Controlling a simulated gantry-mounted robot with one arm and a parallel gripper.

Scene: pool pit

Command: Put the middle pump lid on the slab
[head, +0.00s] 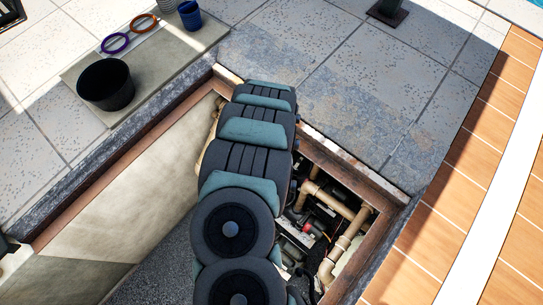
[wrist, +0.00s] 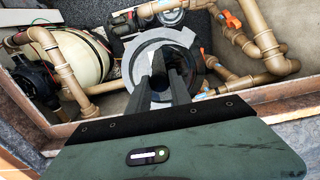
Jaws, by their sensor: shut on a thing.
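In the wrist view my gripper (wrist: 167,62) points down into the pit, its dark fingers shut on a grey ring-shaped pump lid (wrist: 134,64). The lid is around and behind the fingers, among the pipes and pumps. I cannot tell whether it still touches the pump below. In the head view my arm covers the gripper and the lid. A pale slab (head: 172,62) lies on the paving at the upper left, beyond the pit edge.
On the slab stand a black bucket (head: 106,85), a purple ring (head: 115,43), an orange ring (head: 143,23) and a blue cup (head: 190,17). Beige pipes (head: 336,202) and a cream tank (wrist: 80,55) crowd the pit. A raised rim (head: 125,155) edges it.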

